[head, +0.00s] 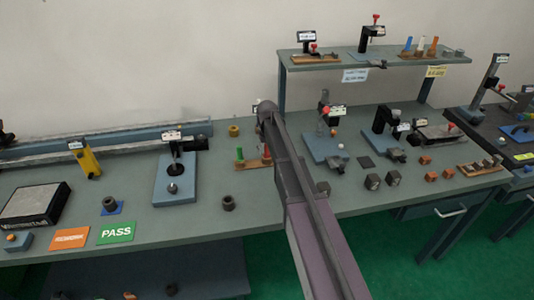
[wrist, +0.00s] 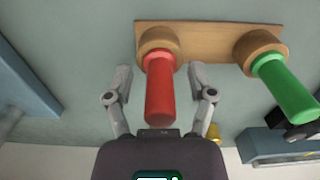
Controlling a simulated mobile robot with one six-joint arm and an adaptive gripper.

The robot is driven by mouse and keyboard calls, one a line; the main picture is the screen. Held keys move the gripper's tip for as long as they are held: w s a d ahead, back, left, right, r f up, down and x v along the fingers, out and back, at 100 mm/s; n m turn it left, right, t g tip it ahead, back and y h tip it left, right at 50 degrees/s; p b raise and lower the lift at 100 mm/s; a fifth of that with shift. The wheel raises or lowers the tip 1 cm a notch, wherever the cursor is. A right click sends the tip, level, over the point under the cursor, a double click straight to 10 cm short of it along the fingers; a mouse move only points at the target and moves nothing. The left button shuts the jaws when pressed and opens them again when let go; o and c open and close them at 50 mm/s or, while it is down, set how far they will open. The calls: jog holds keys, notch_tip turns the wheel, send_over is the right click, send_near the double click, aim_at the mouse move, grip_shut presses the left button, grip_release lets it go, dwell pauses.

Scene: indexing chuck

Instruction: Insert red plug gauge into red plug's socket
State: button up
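The red plug gauge (wrist: 160,90) stands in a tan ring-shaped socket (wrist: 155,40) on a wooden base (wrist: 205,32) in the wrist view. How deep it sits cannot be told. My gripper (wrist: 160,74) is open, with one finger on each side of the red plug and a visible gap on both sides. The green plug (wrist: 286,86) stands in the other ring at the right of the same base.
The base is on a grey-green workbench (head: 220,222). A blue-based gauge stand (head: 176,190) is to the left and another blue-based fixture (head: 326,147) to the right. A dark ring (head: 228,203) lies in front. A raised shelf (head: 345,66) is behind.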

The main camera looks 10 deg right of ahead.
jog(key=shift+r, duration=0.2)
notch_tip(320, 180, up, 9)
jog(key=p, duration=0.9)
jog(key=shift+f, duration=0.2)
dwell(0.5)
jog(key=s, duration=2.9)
jog(key=shift+a+m, duration=0.25)
jog(key=shift+m, duration=0.05)
jog(key=shift+f, duration=0.1)
